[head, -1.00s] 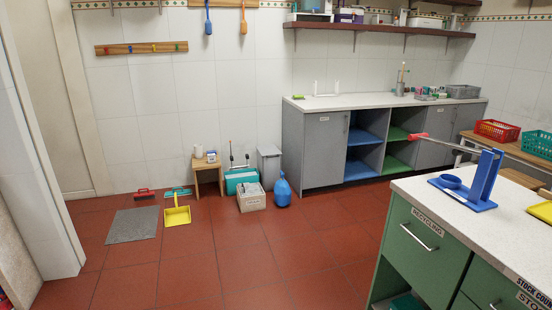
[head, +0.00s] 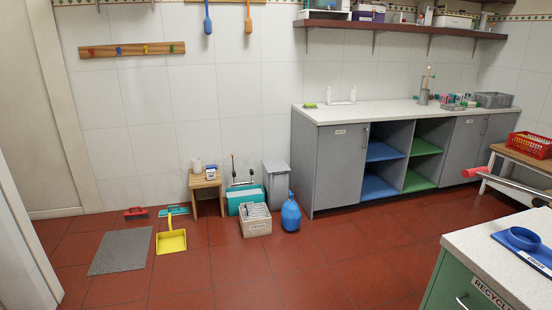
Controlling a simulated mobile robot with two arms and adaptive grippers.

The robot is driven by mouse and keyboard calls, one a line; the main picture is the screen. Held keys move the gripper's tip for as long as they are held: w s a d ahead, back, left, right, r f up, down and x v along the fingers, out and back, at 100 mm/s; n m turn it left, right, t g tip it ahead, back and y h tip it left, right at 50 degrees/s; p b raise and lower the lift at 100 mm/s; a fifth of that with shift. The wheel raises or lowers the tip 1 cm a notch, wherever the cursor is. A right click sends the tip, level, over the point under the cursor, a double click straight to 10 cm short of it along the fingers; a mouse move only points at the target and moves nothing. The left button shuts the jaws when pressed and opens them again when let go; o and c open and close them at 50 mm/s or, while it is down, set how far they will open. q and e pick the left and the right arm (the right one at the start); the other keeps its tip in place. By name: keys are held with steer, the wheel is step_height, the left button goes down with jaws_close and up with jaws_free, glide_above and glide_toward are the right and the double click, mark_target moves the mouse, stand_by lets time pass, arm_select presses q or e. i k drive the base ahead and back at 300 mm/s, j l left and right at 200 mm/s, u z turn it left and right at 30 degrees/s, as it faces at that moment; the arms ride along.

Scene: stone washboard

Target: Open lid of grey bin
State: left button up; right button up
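The grey bin (head: 276,186) stands on the floor against the back wall, just left of the grey cabinet. It is tall and narrow, and its lid (head: 276,165) looks shut. Neither of my grippers shows in the head view.
A blue jug (head: 291,212) and a box (head: 256,220) stand in front of the bin. A teal bucket (head: 246,197) and a wooden stool (head: 206,190) are to its left. A yellow dustpan (head: 171,240) and a grey mat (head: 121,252) lie farther left. A green counter (head: 490,262) is at right; the middle floor is open.

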mark_target(274, 167)
steer(key=i, duration=1.8)
